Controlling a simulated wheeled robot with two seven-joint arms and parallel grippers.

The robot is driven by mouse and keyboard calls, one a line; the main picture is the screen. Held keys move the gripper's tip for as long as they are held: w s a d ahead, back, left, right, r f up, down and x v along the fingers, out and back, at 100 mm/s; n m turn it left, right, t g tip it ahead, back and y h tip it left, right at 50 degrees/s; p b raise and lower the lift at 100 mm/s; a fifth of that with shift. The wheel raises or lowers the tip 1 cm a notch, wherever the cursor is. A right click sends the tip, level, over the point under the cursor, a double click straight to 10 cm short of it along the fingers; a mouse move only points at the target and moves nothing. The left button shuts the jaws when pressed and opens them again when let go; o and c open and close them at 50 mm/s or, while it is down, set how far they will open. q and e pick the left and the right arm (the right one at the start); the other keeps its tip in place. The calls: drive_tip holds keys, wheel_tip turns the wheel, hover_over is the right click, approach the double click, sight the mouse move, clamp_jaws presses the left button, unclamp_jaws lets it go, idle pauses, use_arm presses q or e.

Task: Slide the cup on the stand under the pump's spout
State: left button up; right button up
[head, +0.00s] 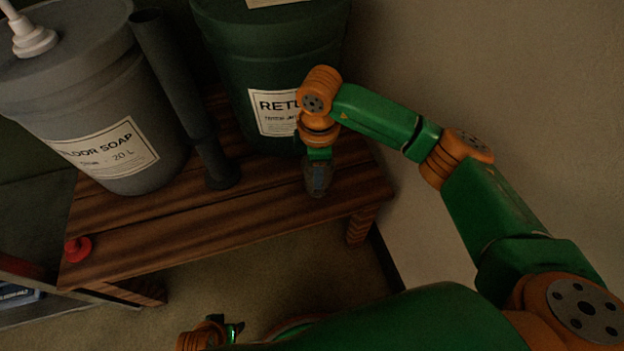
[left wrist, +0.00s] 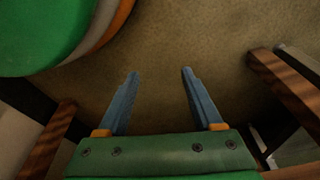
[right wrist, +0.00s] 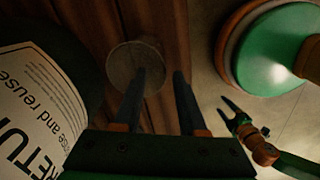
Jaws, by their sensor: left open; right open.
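A grey, see-through cup shows as a round rim (right wrist: 120,62) in the right wrist view. It stands on the wooden bench, which is the stand (head: 150,235). My right gripper (head: 318,186) points down over the cup and is open. In the right wrist view (right wrist: 160,72) one finger overlaps the rim; I cannot tell whether it touches. In the head view the cup blends with the dark fingers. A white pump (head: 30,38) sits on the grey soap bucket (head: 95,120) at left; its spout is cut off. My left gripper (left wrist: 160,75) is open and empty, over the floor.
A green bucket (head: 235,70) with a white label stands close behind my right gripper. A dark upright tube (head: 172,75) stands between the buckets. A small red knob-like piece (head: 77,249) is at the bench's front left corner. The bench's front strip is otherwise clear.

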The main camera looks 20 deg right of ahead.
sight(316, 197)
drive_tip(key=shift+s+f, duration=0.15)
drive_tip(key=shift+f, duration=0.25)
drive_tip(key=shift+r, duration=0.15)
use_arm(q)
drive_tip(key=shift+w+d+r, duration=0.15)
drive_tip(key=shift+r, duration=0.25)
use_arm(e)
drive_tip(key=shift+f, duration=0.35)
wheel_tip(316, 197, down, 6)
drive_tip(key=b, duration=0.2)
drive_tip(key=shift+b, duration=0.3)
drive_tip(key=shift+f, duration=0.25)
use_arm(q)
drive_tip(key=shift+t, duration=0.3)
drive_tip(key=r, duration=0.2)
drive_tip(key=w+r, duration=0.1)
drive_tip(key=r, duration=0.2)
drive_tip(key=shift+w+d+r, duration=0.25)
drive_tip(key=shift+w+r, duration=0.05)
drive_tip(key=shift+w, duration=0.1)
use_arm(e)
clamp_jaws()
